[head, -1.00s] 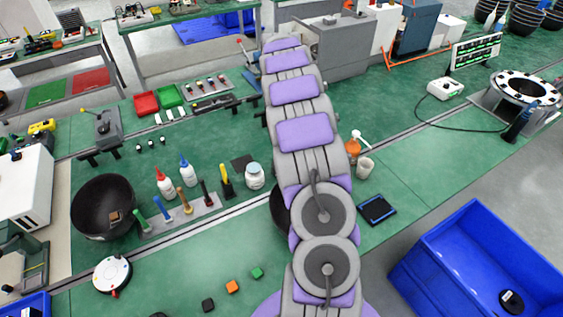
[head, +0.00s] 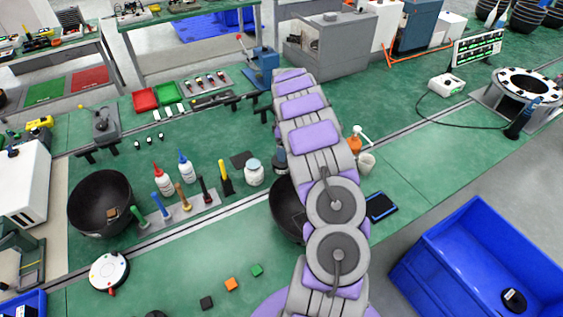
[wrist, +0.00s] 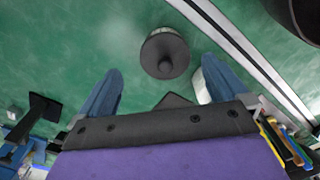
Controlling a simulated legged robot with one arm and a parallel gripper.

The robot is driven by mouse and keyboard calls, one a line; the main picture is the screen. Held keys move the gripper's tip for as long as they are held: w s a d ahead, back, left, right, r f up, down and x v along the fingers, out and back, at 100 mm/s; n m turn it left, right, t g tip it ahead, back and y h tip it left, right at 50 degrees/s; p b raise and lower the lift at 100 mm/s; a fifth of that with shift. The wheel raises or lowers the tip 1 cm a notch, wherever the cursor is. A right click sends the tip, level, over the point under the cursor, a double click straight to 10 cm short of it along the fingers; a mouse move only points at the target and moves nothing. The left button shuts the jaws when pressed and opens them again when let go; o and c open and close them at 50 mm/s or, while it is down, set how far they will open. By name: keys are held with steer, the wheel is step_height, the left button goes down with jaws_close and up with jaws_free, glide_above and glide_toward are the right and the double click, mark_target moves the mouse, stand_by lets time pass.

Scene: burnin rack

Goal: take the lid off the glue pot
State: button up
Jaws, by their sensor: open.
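In the wrist view, a dark round lid with a small knob (wrist: 165,54) is seen from above; I take it for the glue pot's lid. The pot body beneath is mostly hidden. My gripper (wrist: 162,72) is open, its two blue fingers spread apart, with the lid between and just beyond the fingertips. Nothing is held. A pale jar (wrist: 200,88) is partly hidden by the right finger. In the head view, a white jar with a grey-blue lid (head: 254,173) stands left of my arm. My arm hides most of the gripper there.
A rack of coloured-handled tools (head: 180,210) and two glue bottles (head: 165,182) stand left of the jar. A dark bowl (head: 285,208) is partly behind my arm. An orange-topped dispenser (head: 355,143) and a cup (head: 366,163) stand to the right. Dark clamps (wrist: 38,115) show at wrist-view left.

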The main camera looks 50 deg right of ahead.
steer(key=shift+w+a+f+b, duration=0.15)
steer(key=shift+f+b, duration=0.3)
steer(key=shift+f, duration=0.95)
steer(key=shift+a+f+b, duration=0.2)
steer(key=shift+f+b, duration=0.25)
steer(key=shift+f, duration=0.95)
steer(key=shift+c, duration=0.4)
steer(key=c, duration=0.8)
